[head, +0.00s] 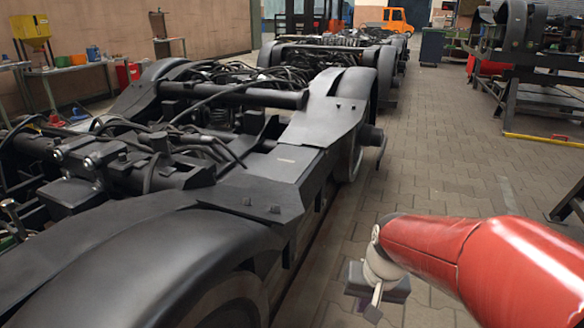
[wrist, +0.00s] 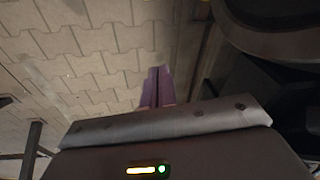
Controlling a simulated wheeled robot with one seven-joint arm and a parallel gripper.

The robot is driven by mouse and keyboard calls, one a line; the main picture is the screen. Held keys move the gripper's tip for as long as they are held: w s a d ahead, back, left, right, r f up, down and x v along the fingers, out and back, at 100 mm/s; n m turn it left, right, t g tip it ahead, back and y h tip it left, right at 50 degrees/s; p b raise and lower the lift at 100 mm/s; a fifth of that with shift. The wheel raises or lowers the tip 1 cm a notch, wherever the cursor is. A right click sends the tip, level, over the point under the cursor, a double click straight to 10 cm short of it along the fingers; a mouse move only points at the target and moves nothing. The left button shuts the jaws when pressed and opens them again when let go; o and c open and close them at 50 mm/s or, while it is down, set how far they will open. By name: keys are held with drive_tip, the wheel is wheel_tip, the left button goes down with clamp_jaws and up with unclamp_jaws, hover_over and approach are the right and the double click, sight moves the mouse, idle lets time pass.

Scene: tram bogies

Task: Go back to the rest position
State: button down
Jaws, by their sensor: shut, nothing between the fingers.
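My gripper shows in the wrist view as two purple fingers (wrist: 157,86) close together, shut with nothing between them. They hang over bare paving.
Paved floor (head: 430,140) lies open to the right of the bogies. A rack with dark parts (head: 525,85) stands at the right. A bench with a yellow machine (head: 32,30) is at the far left. An orange vehicle (head: 396,20) stands at the back.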

drive_tip(key=s+r+n+t+h+p, duration=0.1)
drive_tip(key=s+r+t+p, duration=0.2)
drive_tip(key=s+r, duration=0.8)
drive_tip(key=shift+s+d+r+n+t, duration=0.25)
drive_tip(key=shift+d+r+n+t, duration=0.2)
drive_tip(key=shift+r, duration=0.55)
idle(0.4)
